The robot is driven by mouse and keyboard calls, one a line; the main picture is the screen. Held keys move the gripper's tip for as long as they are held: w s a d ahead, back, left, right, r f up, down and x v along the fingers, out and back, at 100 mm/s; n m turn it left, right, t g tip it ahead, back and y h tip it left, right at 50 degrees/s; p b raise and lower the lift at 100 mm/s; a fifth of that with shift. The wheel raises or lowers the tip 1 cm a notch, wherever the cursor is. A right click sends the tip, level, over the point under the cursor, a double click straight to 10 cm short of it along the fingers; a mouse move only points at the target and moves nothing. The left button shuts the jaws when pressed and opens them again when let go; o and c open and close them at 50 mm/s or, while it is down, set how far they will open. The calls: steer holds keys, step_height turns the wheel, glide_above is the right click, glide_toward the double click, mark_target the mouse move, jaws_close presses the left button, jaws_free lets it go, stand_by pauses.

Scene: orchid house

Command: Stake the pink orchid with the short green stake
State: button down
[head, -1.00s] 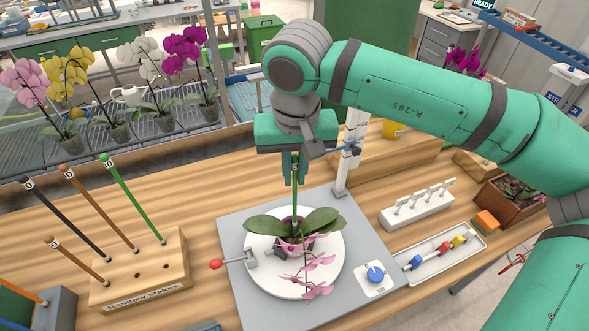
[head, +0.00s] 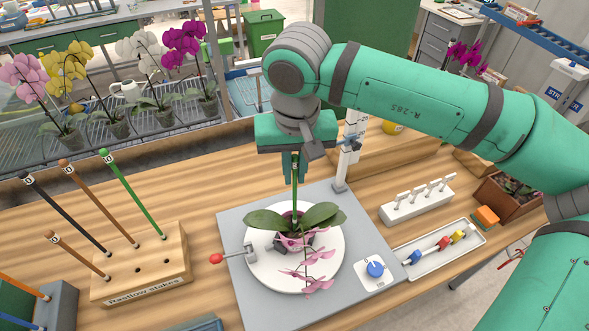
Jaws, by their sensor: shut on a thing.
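The pink orchid (head: 308,262) sits in a pot on the round white plate (head: 262,281) of a grey stand. Its broad green leaves spread to both sides, and its pink flower spike hangs toward the front. My gripper (head: 294,180) is above the pot, shut on the short green stake (head: 295,203). The stake is upright and its lower end reaches down among the leaves. The leaves and flowers hide its tip, so I cannot tell how deep it goes.
The wooden stake block (head: 142,270) at left holds several other stakes, including a tall green one (head: 133,195). A red-knobbed clamp (head: 215,258) and blue dial (head: 375,269) flank the plate. At right are a white clip rack (head: 417,206) and a tray of coloured clips (head: 440,249).

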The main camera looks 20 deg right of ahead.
mark_target(294, 157)
steer(key=shift+f, duration=0.75)
steer(key=c, duration=1.7)
jaws_free()
steer(key=shift+w, duration=0.1)
steer(key=r, duration=0.3)
steer(key=s+r, duration=0.1)
steer(key=r, duration=0.6)
steer(key=shift+s+a+r, duration=0.2)
steer(key=shift+s+r, duration=0.1)
steer(key=shift+s, duration=0.05)
